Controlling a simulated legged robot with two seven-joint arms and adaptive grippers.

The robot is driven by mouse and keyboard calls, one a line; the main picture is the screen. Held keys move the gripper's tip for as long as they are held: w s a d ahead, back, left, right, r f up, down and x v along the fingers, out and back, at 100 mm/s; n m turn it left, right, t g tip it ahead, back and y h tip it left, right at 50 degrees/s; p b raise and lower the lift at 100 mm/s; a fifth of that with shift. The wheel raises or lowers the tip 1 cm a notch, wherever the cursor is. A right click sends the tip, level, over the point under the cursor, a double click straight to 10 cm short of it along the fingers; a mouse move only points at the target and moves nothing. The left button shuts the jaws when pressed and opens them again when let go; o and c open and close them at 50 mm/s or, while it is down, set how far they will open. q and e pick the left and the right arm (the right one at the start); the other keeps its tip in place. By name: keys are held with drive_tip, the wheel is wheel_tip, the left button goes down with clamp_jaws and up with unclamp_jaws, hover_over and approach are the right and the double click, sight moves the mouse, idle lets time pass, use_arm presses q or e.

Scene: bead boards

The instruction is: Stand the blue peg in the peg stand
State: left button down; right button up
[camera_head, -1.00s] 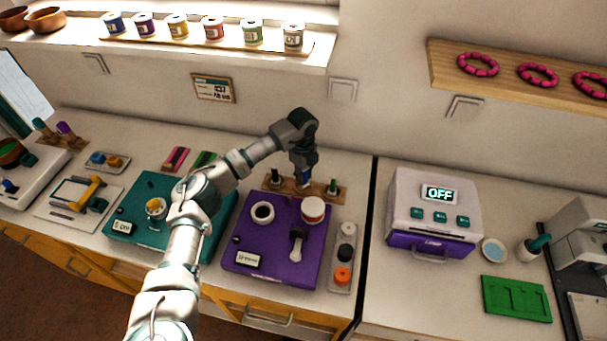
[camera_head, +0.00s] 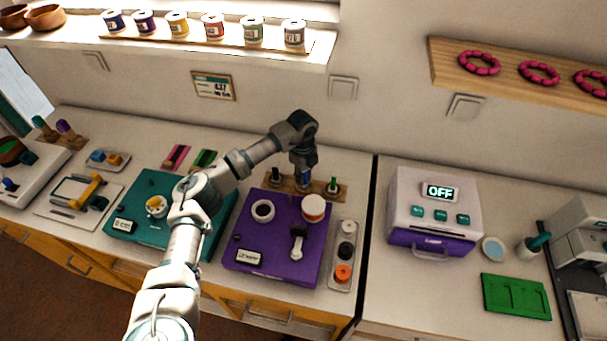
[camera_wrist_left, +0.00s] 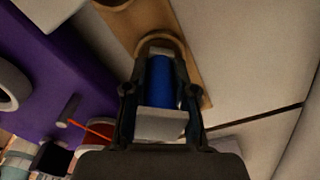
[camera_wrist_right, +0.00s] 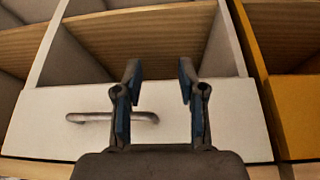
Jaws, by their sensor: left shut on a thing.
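My left gripper (camera_head: 303,176) is shut on the blue peg (camera_wrist_left: 160,82) and points down over the wooden peg stand (camera_head: 322,193) behind the purple board. In the left wrist view the peg's far end lies at a round ring on the stand (camera_wrist_left: 192,75); whether it is seated at the bottom cannot be told. The peg also shows as a small blue strip in the head view (camera_head: 304,181). A dark peg (camera_head: 275,177) and a green peg (camera_head: 333,184) stand on either side of it. My right gripper (camera_wrist_right: 157,95) is open and empty, before a white drawer.
The purple board (camera_head: 270,275) with a white ring, a jar and a lever lies in front of the stand. A tray (camera_head: 341,284) of round pieces is to its right. A teal board (camera_head: 143,236) lies under my left arm. The wall rises behind.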

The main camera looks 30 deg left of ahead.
use_arm(q)
drive_tip(key=shift+f, duration=0.25)
idle(0.3)
drive_tip(key=c, duration=0.9)
unclamp_jaws()
drive_tip(key=shift+o, duration=0.2)
drive_tip(key=shift+r+p, duration=0.1)
drive_tip(key=shift+p, duration=0.2)
wheel_tip(320, 180, up, 7)
drive_tip(key=p, duration=0.5)
drive_tip(key=shift+p, duration=0.4)
drive_tip(key=shift+s+f, duration=0.1)
drive_tip(key=shift+f, duration=0.1)
